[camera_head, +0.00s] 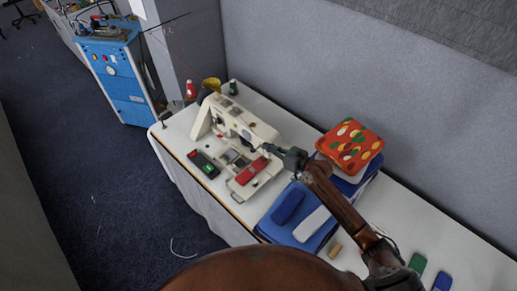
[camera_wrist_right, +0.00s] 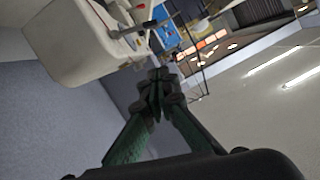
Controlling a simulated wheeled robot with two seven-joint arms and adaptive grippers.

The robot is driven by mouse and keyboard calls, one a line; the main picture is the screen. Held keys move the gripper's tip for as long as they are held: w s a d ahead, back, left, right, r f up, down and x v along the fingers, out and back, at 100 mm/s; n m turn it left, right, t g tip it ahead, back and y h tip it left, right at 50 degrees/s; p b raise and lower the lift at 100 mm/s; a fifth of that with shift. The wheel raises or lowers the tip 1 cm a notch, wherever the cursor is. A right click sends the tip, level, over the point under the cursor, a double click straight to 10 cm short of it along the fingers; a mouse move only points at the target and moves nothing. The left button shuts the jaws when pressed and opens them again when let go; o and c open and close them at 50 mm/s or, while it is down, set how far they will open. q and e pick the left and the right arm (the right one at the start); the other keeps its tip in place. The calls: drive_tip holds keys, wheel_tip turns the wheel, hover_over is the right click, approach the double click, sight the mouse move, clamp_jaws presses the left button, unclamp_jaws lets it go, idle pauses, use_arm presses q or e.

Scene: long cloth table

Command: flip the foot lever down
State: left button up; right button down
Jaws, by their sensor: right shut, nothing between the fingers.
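A cream sewing machine (camera_head: 236,122) stands on the white cloth table; its head end also shows at the top left of the wrist view (camera_wrist_right: 75,45). A small dark lever (camera_wrist_right: 138,29) sticks out from the machine in the wrist view; I cannot tell for sure that it is the foot lever. My right gripper (camera_head: 268,149) is beside the right end of the machine, shut and empty. In the wrist view its fingertips (camera_wrist_right: 158,77) are together, below the lever in the picture; contact is not visible. My left gripper is not in view.
A red pedal-like block (camera_head: 251,170) and a dark box with a green button (camera_head: 204,164) lie by the machine. Blue folded cloth (camera_head: 270,226) and a patterned red cushion (camera_head: 350,146) lie to the right. The wall (camera_head: 330,75) runs behind the table.

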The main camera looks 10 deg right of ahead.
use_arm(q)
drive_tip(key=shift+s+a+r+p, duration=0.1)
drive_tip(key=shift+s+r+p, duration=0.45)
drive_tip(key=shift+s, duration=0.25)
use_arm(e)
drive_tip(key=w+a+f, duration=0.3)
drive_tip(key=a+f, duration=0.1)
drive_tip(key=f, duration=0.1)
drive_tip(key=shift+w, duration=0.25)
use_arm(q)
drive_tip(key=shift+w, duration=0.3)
use_arm(e)
drive_tip(key=shift+d+f, duration=0.1)
